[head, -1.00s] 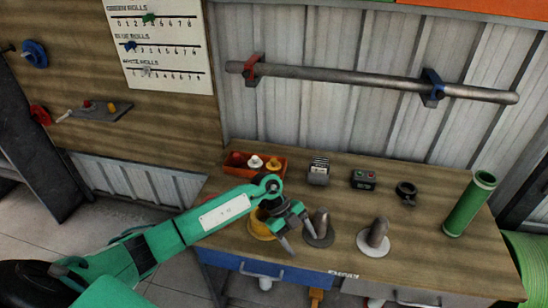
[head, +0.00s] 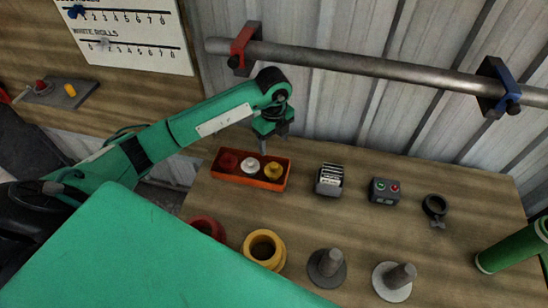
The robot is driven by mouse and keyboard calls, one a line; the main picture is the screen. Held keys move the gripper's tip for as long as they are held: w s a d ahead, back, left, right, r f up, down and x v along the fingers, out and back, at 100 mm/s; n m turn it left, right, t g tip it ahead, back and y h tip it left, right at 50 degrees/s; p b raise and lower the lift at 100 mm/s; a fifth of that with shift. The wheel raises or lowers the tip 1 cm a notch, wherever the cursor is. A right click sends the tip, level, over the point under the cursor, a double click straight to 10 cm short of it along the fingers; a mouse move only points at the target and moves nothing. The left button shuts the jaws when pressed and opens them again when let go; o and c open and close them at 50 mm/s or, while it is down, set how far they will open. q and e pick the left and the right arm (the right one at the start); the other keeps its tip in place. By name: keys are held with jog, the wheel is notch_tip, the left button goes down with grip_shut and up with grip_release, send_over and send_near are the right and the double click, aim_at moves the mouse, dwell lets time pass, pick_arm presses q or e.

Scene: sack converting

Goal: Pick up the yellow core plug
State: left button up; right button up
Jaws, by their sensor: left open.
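The yellow core plug (head: 274,171) sits in the right end of an orange tray (head: 238,179) at the back left of the workbench. A white plug (head: 250,165) and a dark red plug (head: 228,161) stand left of it in the same tray. My left gripper (head: 274,146) is open and empty, pointing down. In the picture it is just above the back edge of the tray, close to the yellow plug and apart from it. Its exact height above the tray is hard to tell. My right gripper is not in view.
A yellow ring-shaped piece (head: 264,249), a grey peg (head: 327,266) and a peg on a white base (head: 394,281) stand toward the front. A counter (head: 330,179), a button box (head: 384,191) and a green tube (head: 513,248) are to the right. A metal bar (head: 380,64) runs along the wall.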

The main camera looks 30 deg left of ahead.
pick_arm(q)
jog(key=p, duration=0.1)
send_over(273, 165)
notch_tip(273, 165, down, 4)
jog(key=shift+w+f, duration=0.15)
jog(key=shift+f, duration=0.1)
notch_tip(273, 165, down, 3)
jog(key=shift+w+f+p, duration=0.15)
jog(key=shift+f+p, duration=0.05)
jog(key=shift+p, duration=0.25)
jog(key=shift+a+f, duration=0.1)
jog(key=shift+f, duration=0.1)
jog(key=shift+f+p, duration=0.2)
jog(key=shift+p, duration=0.2)
jog(key=f, duration=0.1)
jog(key=f+p, duration=0.1)
jog(key=f, duration=0.1)
jog(key=shift+s+f+p, duration=0.25)
jog(key=shift+p, duration=0.1)
jog(key=shift+f, duration=0.55)
jog(key=c, duration=0.8)
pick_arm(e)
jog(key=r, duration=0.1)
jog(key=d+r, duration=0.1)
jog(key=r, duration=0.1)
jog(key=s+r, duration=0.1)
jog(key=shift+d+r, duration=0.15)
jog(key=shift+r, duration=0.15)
